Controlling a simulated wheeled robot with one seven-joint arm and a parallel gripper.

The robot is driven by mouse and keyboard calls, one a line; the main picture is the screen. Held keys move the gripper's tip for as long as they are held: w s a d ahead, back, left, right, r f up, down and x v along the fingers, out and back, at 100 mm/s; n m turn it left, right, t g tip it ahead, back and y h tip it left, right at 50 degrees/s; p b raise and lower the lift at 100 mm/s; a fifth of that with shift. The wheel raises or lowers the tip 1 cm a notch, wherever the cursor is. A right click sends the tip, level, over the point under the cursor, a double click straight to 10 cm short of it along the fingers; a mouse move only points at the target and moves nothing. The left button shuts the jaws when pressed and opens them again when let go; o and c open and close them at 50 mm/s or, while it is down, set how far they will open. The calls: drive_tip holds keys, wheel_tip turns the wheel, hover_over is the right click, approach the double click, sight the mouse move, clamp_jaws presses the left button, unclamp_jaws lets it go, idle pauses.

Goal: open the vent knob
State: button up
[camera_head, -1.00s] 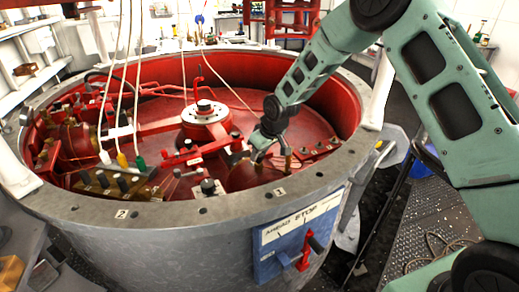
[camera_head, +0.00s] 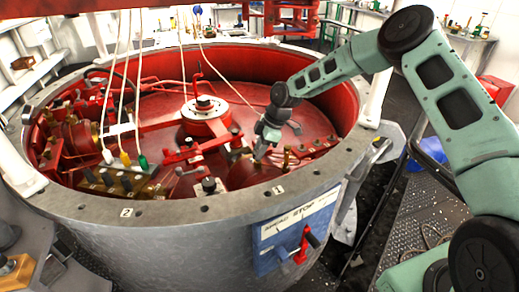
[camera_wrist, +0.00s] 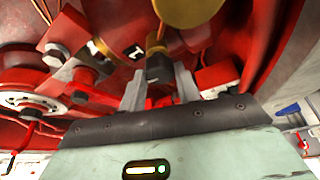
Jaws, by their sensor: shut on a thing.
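My gripper (camera_head: 259,156) reaches down into the open red-lined drum, at the front right of its floor. In the wrist view its two grey fingers (camera_wrist: 160,88) stand on either side of a dark knob (camera_wrist: 158,68) with a brass stem, and are shut on it. I take this to be the vent knob. It sits by a rounded red housing (camera_head: 243,174). In the head view the fingers and the housing's fittings hide most of the knob, and I cannot tell how far it is turned.
The drum's grey rim (camera_head: 205,207) runs close in front of my gripper. White cords hang from above. A blue panel with a red lever (camera_head: 305,243) is on the outer wall.

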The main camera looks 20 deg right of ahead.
drive_tip(key=shift+w+n+g, duration=0.1)
drive_tip(key=shift+n+g, duration=0.3)
drive_tip(key=shift+n, duration=0.6)
drive_tip(key=shift+d, duration=0.1)
drive_tip(key=o, duration=1)
drive_tip(key=b+v, duration=0.2)
drive_tip(key=v, duration=1.5)
drive_tip(key=shift+r, duration=0.2)
